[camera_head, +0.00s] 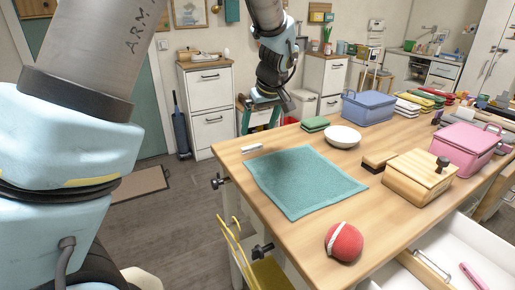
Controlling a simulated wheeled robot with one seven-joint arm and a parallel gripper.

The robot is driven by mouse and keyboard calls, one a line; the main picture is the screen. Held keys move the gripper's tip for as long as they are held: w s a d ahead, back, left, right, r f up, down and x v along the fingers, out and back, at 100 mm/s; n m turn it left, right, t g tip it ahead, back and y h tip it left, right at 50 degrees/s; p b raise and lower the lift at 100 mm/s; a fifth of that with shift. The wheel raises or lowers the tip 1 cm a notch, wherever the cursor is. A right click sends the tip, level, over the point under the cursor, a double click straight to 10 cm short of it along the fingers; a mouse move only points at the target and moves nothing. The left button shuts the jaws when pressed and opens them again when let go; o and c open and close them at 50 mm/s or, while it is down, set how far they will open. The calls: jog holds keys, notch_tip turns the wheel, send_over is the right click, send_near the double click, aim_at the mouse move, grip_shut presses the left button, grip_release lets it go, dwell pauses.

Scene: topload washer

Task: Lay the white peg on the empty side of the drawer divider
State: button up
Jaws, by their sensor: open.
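A small white peg (251,148) lies on the wooden table near its far left edge, beside a teal cloth. An open drawer with a white inside (490,250) shows at the lower right, cut off by the picture edge. A pink object (473,276) lies in it. A pale bar (433,264) shows near the drawer's left end; I cannot tell if it is the divider. My gripper (287,101) hangs in the air above and beyond the table's far edge, apart from the peg. It is open, and nothing shows between its small dark fingers.
The teal cloth (304,181) covers the table's left part. A red ball (344,242) is near the front edge. A white bowl (342,136), a wooden box (418,178), a pink box (465,147) and a blue box (369,107) stand to the right. Clamps grip the left edge.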

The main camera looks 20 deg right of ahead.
aim_at(252, 146)
jog(key=x, duration=0.3)
jog(key=shift+f+p, duration=0.15)
jog(key=shift+p, duration=0.2)
jog(key=shift+p+x, duration=1.3)
jog(key=shift+x, duration=1.45)
